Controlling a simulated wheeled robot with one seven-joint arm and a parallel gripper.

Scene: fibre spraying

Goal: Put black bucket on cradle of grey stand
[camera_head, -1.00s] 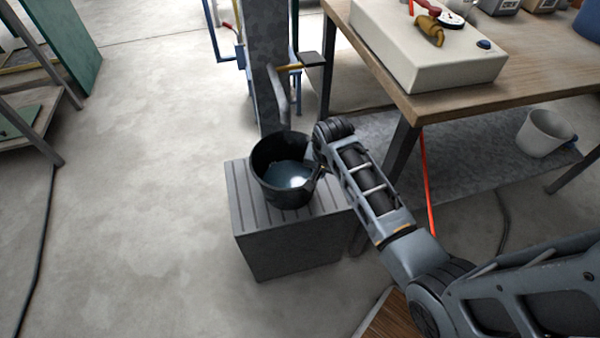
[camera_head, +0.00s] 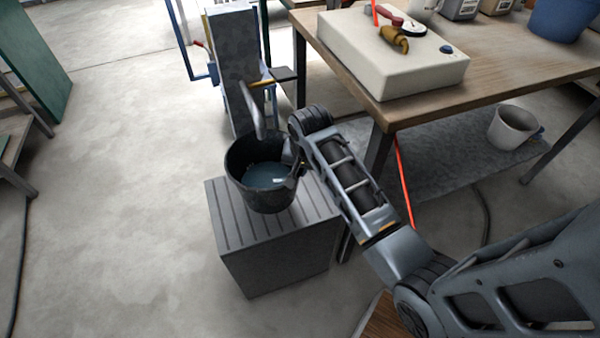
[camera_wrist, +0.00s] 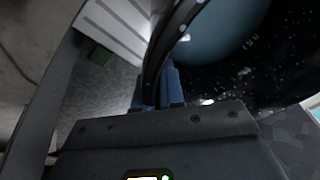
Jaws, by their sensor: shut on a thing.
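The black bucket (camera_head: 238,178) is upright with bluish liquid inside, over the ribbed top of a grey block (camera_head: 278,262). It seems slightly raised from the block, but the gap is hard to see. My gripper (camera_head: 298,160) is at the bucket's right side, mostly hidden by my wrist. In the wrist view, the blue fingers of my gripper (camera_wrist: 160,90) are shut on the black curved handle or rim part of the bucket (camera_wrist: 290,75). A tall grey stand (camera_head: 232,70) with a curved grey arm is behind the bucket; I cannot make out its cradle clearly.
A wooden table (camera_head: 440,105) with a white box (camera_head: 400,70) stands close on the right. A light bucket (camera_head: 512,128) sits on its lower shelf, with a red rod (camera_head: 404,180) near the leg. The floor at left is open.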

